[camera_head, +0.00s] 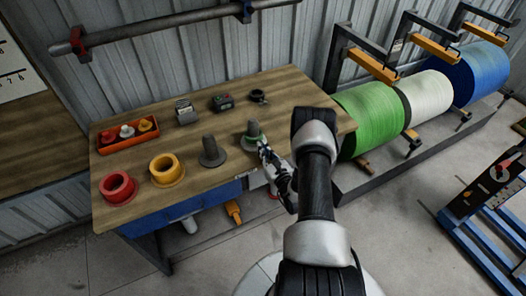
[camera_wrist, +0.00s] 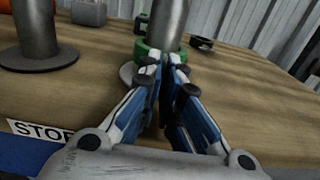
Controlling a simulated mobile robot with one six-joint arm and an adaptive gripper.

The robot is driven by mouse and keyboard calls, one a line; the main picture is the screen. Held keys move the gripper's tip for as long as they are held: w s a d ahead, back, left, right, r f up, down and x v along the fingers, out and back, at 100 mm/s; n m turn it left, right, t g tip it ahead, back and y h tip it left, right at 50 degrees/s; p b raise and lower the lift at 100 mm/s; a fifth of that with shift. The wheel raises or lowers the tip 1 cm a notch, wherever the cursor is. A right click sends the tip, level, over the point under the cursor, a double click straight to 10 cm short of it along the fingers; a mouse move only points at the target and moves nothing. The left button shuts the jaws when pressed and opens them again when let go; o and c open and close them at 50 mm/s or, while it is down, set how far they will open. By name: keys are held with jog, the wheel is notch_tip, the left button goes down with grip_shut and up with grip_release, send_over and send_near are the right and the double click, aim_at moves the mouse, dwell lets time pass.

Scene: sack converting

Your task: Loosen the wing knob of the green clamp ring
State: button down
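The green clamp ring (camera_head: 250,139) sits low around a grey upright post (camera_head: 252,129) near the front of the workbench. In the wrist view the green ring (camera_wrist: 145,50) shows around the foot of the post (camera_wrist: 172,24), partly hidden by my fingers. My gripper (camera_head: 264,148) is at the ring's near side. In the wrist view the fingertips of my gripper (camera_wrist: 167,63) are close together against or just before the ring. The wing knob cannot be made out; the fingertips cover that spot, so I cannot tell whether they hold it.
A bare grey post (camera_head: 211,153) stands left of the ring, with a yellow ring (camera_head: 166,169) and a red ring (camera_head: 117,188) farther left. An orange tray (camera_head: 127,134) and small devices lie at the back. Green, white and blue rolls (camera_head: 371,115) stand right of the bench.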

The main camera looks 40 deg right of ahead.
jog(key=n+b, duration=0.1)
jog(key=n, duration=0.6)
jog(key=shift+b, duration=0.4)
jog(key=n+b, duration=0.1)
jog(key=n, duration=0.5)
jog(key=shift+n+b, duration=0.35)
jog(key=shift+n, duration=0.05)
jog(key=n+b, duration=0.2)
jog(key=n, duration=0.5)
jog(key=n+b, duration=0.2)
jog(key=n, duration=0.4)
jog(key=shift+n, duration=0.3)
jog(key=c, duration=1.8)
grip_release()
